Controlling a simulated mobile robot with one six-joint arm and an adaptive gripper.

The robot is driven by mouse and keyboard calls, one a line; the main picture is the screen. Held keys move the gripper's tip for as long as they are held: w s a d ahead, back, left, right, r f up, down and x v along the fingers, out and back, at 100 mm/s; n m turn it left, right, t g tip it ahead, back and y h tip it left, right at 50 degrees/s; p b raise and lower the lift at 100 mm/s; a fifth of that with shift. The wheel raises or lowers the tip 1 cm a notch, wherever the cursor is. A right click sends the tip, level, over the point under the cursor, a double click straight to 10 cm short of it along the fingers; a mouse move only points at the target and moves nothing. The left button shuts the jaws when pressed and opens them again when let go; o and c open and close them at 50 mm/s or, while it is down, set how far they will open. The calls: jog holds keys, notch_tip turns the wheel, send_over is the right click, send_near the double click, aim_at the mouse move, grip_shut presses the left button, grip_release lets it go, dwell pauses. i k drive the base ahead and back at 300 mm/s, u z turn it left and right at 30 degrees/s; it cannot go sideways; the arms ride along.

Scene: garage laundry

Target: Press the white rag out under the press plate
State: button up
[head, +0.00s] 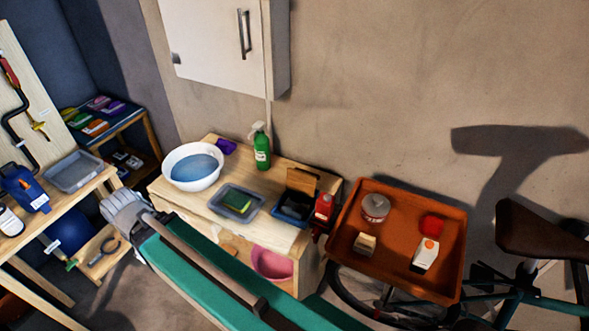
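No white rag can be clearly made out in the head view. A blue tray (283,215) with a dark inside sits at the right end of the wooden bench. A brown plate (302,181) stands tilted up at its back; it may be the press plate. A white bowl (169,178) with blue water stands at the bench's left end; nothing can be made out in the water. My gripper is not in view.
An orange tray (400,205) stands right. A teal board (190,270) with a grey glove-like thing (124,209) crosses in front.

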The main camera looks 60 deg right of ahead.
aim_at(301, 182)
jog(key=u, duration=1.45)
jog(key=i, duration=0.4)
jog(key=z, duration=2.75)
